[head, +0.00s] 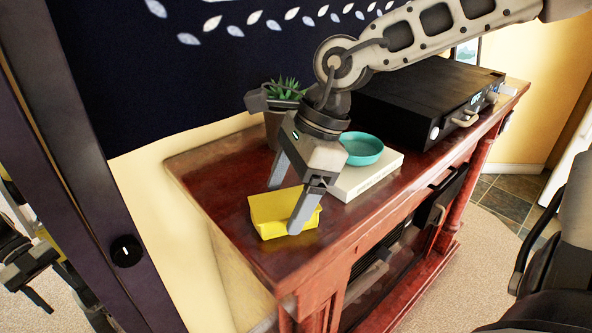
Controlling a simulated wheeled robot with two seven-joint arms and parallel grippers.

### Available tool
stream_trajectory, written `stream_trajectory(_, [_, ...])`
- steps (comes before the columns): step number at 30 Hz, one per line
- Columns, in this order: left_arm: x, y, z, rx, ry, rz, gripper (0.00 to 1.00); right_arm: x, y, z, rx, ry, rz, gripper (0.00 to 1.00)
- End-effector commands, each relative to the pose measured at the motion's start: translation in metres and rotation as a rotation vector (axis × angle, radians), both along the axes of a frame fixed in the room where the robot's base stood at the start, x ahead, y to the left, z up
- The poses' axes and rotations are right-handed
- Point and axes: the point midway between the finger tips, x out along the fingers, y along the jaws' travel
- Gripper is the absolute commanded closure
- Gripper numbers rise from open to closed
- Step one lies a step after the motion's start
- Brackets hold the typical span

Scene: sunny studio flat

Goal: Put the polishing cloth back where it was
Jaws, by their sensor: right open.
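The polishing cloth appears to be the yellow folded piece (268,216) lying on the near left end of the reddish wooden cabinet top (215,192). My right gripper (285,207) reaches down over it from the upper right and is open. One finger is in front of the cloth's right part and hides some of it; the other is at its far edge. I cannot tell whether the fingers touch it.
A white book or box (372,178) with a teal bowl (362,147) on it is right behind the gripper. A potted plant (275,128) stands by the wall. A black device (425,100) fills the cabinet's right side. The top's left end is clear.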

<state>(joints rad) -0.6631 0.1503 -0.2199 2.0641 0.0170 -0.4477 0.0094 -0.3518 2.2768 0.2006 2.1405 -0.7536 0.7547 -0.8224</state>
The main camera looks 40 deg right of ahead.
Motion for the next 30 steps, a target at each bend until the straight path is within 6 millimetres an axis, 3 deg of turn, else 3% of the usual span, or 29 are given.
stream_trajectory(16, [0.000, 0.000, 0.002, -0.002, -0.001, 0.004, 0.52, -0.011, -0.037, 0.094, 0.003, -0.004, -0.001, 0.19])
stream_trajectory(21, [0.000, 0.000, 0.002, -0.001, -0.001, 0.003, 0.52, -0.014, -0.042, 0.106, 0.002, 0.000, 0.001, 0.19])
stream_trajectory(30, [-0.001, 0.001, 0.000, 0.004, 0.002, 0.000, 0.52, -0.014, -0.042, 0.107, 0.002, 0.001, 0.002, 0.19])
